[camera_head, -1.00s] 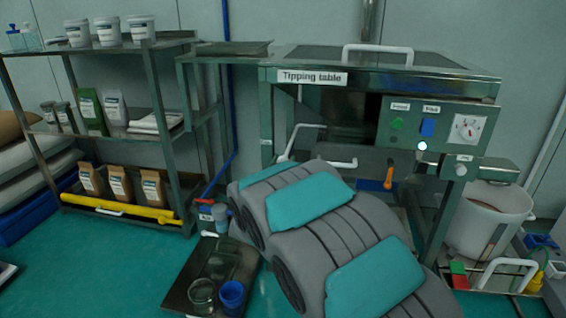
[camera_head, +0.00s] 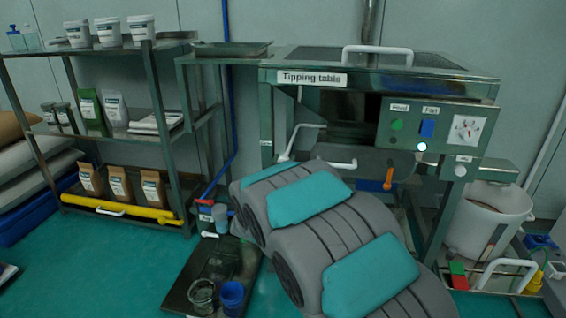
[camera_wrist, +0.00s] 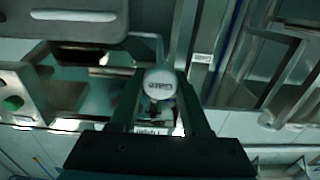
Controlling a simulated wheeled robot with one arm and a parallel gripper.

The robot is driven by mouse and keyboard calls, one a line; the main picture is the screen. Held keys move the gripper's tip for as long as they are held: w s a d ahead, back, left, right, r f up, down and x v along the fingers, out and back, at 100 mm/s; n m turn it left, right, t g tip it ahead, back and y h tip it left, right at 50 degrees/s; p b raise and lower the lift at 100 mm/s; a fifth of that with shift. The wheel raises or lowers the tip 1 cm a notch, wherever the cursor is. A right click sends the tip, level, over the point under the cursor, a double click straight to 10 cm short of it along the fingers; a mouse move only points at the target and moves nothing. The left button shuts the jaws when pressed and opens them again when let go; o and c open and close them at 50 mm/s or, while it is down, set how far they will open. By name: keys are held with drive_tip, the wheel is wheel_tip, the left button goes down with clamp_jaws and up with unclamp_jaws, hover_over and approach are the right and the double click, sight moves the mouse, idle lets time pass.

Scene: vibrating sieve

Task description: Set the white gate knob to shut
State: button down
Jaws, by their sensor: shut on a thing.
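The white gate knob (camera_wrist: 160,80) is round, with dark lettering that reads upside down in the wrist view. My gripper (camera_wrist: 158,98) has one finger on each side of it and is shut on it. The knob's lower part and its mount are hard to make out between the fingers. In the head view my grey and teal arm reaches towards the tipping table (camera_head: 400,78), and I cannot make out my gripper or the gate knob behind it.
A control panel (camera_head: 437,128) with green and blue switches and a dial is right of my arm. An orange handle (camera_head: 389,179) hangs below it. A white bucket (camera_head: 487,225) stands at the right. A shelf rack (camera_head: 160,110) stands at the left.

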drive_tip(key=w+p, duration=0.2)
drive_tip(key=w, duration=0.5)
drive_tip(key=shift+d, duration=0.4)
drive_tip(key=shift+r, duration=0.1)
drive_tip(key=shift+c, duration=2)
unclamp_jaws()
drive_tip(key=shift+w, duration=0.15)
drive_tip(key=shift+s+a+b, duration=0.2)
drive_tip(key=shift+s+a, duration=0.05)
drive_tip(key=shift+s, duration=1.7)
drive_tip(key=shift+s+a+b, duration=0.15)
drive_tip(key=shift+s+a, duration=0.05)
drive_tip(key=shift+s, duration=1.75)
